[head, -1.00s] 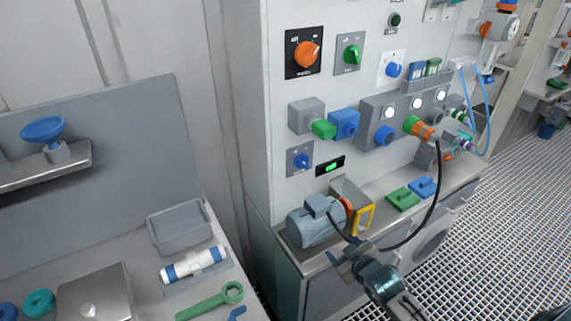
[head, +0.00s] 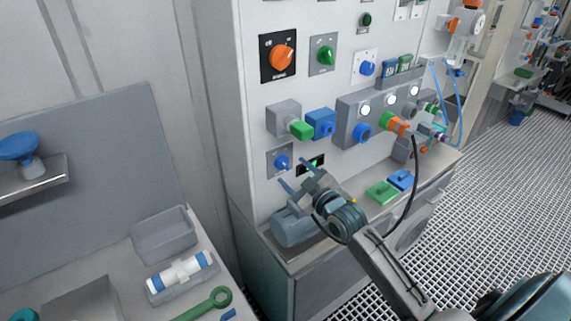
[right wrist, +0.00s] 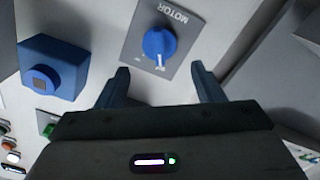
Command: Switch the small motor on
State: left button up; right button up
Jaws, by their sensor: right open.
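The small motor (head: 290,228) is a grey-blue cylinder on the bench top, partly hidden behind my right gripper. A grey switch plate (head: 274,162) with a blue knob (head: 282,163) is on the wall panel above it. In the right wrist view the plate (right wrist: 183,22) reads "MOTOR" and its blue knob (right wrist: 159,44) has a white pointer mark. My right gripper (head: 295,176) is open and empty, just in front of and below the knob, with its fingers (right wrist: 160,85) apart on either side and not touching it. My left gripper is not in view.
A green-lit display (head: 310,166) is right of the knob. An orange rotary switch (head: 282,57) is higher up.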

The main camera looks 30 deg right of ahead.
aim_at(284, 164)
jog(key=w, duration=0.5)
jog(key=shift+a+p, duration=0.35)
jog(key=c, duration=1)
